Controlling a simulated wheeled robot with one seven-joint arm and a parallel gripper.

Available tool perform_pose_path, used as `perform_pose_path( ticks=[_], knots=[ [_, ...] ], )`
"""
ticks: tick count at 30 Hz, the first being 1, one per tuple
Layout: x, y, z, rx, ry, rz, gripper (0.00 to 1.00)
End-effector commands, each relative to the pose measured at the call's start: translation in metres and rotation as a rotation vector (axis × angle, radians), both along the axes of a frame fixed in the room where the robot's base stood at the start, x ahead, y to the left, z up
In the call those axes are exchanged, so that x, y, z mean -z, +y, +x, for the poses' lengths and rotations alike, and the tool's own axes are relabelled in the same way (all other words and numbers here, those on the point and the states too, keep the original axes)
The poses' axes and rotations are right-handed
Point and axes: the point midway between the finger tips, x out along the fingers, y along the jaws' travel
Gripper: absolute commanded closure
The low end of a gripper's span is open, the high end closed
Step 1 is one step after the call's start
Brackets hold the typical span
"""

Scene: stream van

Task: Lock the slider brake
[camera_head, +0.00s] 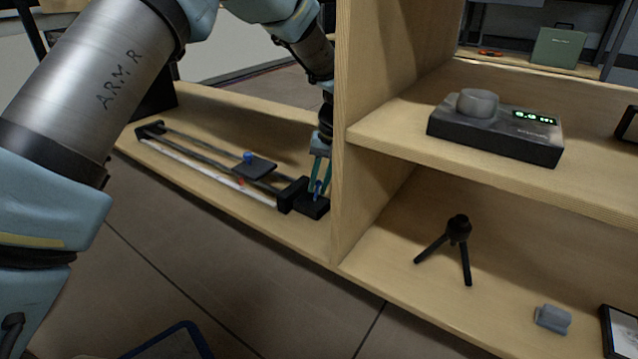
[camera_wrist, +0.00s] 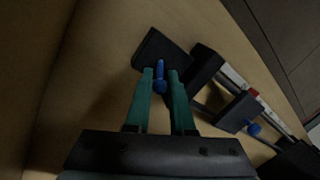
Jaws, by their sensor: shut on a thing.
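The slider (camera_head: 205,160) is a long black rail with end blocks, lying on the wooden shelf left of the upright panel. Its dark carriage plate (camera_head: 254,167) carries a blue knob (camera_head: 248,156). A blue brake lever (camera_head: 317,188) stands on the black block (camera_head: 313,207) at the rail's right end. My gripper (camera_head: 318,183) reaches down over this block, its teal fingers shut on the lever. In the wrist view, the fingers (camera_wrist: 160,82) are on either side of the blue lever (camera_wrist: 160,74); the black block (camera_wrist: 160,50) lies just beyond.
The wooden upright panel (camera_head: 360,120) stands close to the right of my gripper. Right of it, a grey device with a lit display (camera_head: 495,127) is on the upper shelf, and a small black tripod (camera_head: 457,238) and grey block (camera_head: 552,318) are on the lower one.

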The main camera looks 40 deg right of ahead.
Motion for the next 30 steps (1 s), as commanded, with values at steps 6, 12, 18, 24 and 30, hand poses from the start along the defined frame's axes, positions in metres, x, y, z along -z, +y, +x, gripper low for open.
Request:
perform_pose_path(
  ticks=[6,12,18,24,30],
  knots=[
    [0.0,0.0,0.0,-0.001,-0.001,-0.002,1.0],
    [-0.001,0.003,0.0,0.0,-0.012,-0.042,1.0],
    [-0.001,0.009,-0.002,0.001,-0.04,-0.151,1.0],
    [0.002,0.017,-0.005,0.001,-0.085,-0.317,1.0],
    [0.005,0.025,-0.008,0.002,-0.128,-0.49,1.0]
  ],
)
